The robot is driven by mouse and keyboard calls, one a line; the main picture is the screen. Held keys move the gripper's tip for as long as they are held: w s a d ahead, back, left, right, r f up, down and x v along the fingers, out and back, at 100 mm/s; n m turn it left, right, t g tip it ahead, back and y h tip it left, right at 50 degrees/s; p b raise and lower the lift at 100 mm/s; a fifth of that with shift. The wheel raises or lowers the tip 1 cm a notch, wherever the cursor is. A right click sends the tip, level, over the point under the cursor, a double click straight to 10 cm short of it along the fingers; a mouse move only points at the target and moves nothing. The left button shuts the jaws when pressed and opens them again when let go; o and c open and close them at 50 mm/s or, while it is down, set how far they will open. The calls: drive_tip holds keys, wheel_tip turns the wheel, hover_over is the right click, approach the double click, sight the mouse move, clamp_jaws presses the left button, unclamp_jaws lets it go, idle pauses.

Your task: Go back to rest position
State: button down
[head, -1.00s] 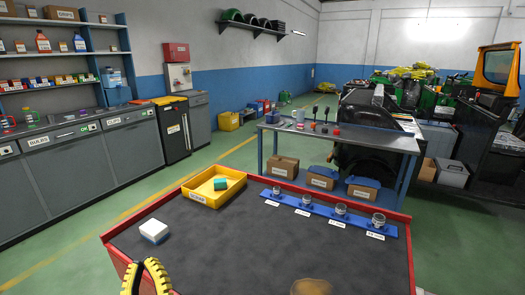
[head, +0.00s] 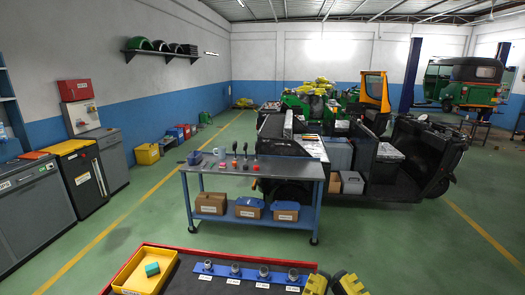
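My gripper (head: 334,282) shows at the bottom edge of the head view, right of centre. Only the upper parts of its yellow and black fingers are in view, and the rest is cut off. I cannot tell whether it is open or shut, and I see nothing held in it. It is over or near the right end of the red-rimmed worktop (head: 190,250), close to a blue rack (head: 245,273) with several small metal parts.
A yellow bin (head: 130,283) with a teal block (head: 152,269) sits on the worktop's left. Beyond stands a blue-framed table (head: 255,171) with boxes on its lower shelf. A dark three-wheeler (head: 425,150) stands at the right. Green floor (head: 400,240) at the right is clear.

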wheel_tip(320, 180, up, 21)
drive_tip(key=p, duration=1.7)
drive_tip(key=shift+p, duration=0.35)
